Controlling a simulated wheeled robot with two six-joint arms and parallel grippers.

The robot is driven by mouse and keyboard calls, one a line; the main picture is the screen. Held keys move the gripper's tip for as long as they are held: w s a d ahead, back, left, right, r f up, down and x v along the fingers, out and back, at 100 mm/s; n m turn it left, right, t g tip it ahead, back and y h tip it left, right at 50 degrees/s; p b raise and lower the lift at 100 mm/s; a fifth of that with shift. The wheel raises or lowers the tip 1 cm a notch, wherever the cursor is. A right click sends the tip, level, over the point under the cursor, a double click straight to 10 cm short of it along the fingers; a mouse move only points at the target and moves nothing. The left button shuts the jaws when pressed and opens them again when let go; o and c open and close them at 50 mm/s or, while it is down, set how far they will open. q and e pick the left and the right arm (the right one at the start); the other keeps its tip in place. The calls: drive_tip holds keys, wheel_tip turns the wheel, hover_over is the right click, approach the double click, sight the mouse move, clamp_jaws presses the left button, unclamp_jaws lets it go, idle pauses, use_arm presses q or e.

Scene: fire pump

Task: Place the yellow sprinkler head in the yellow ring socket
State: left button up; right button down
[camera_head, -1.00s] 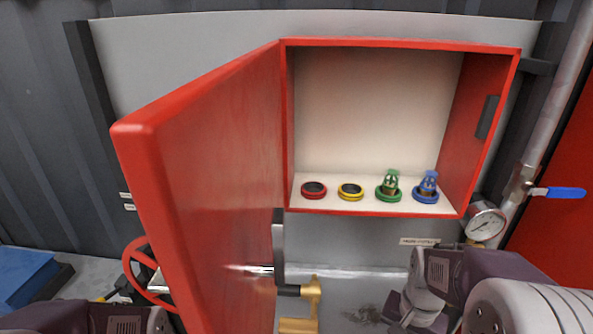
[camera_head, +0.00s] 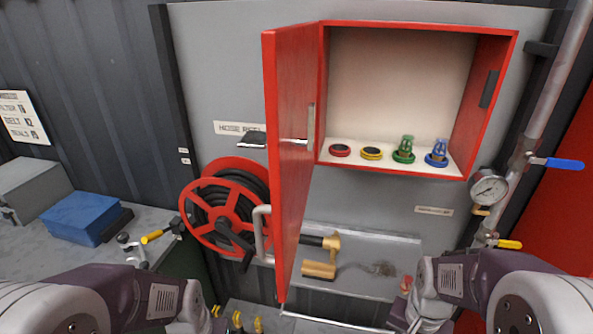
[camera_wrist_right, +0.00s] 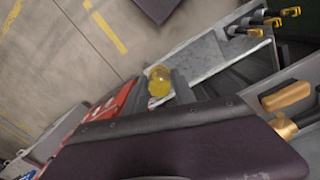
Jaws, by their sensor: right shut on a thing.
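The yellow ring socket (camera_head: 371,154) is on the floor of the open red cabinet, between the red ring and the green one. It is empty. In the right wrist view a yellow sprinkler head (camera_wrist_right: 159,84) shows at the middle, at the tip of my right gripper (camera_wrist_right: 168,93), which is shut on it. The dark gripper body hides part of the view. In the head view the right arm reaches in low at the right, below the cabinet, and the sprinkler head cannot be made out. My left arm comes in at the lower left; its gripper is out of frame.
The red ring socket (camera_head: 340,150) is empty. Green (camera_head: 405,148) and blue (camera_head: 437,152) sprinkler heads stand in their rings. The open cabinet door (camera_head: 289,150) juts out left of the cabinet. A hose reel (camera_head: 215,208), brass nozzle (camera_head: 320,270) and gauge (camera_head: 489,187) are nearby.

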drive_tip(key=w+a+f+n, duration=0.5)
drive_tip(key=w+f+n, duration=0.1)
drive_tip(key=w, duration=0.4)
drive_tip(key=shift+a+f+n+b, duration=0.15)
drive_tip(key=shift+n+b, duration=0.15)
drive_tip(key=shift+n, duration=0.1)
drive_tip(key=shift+s, duration=0.2)
drive_tip(key=shift+w, duration=0.1)
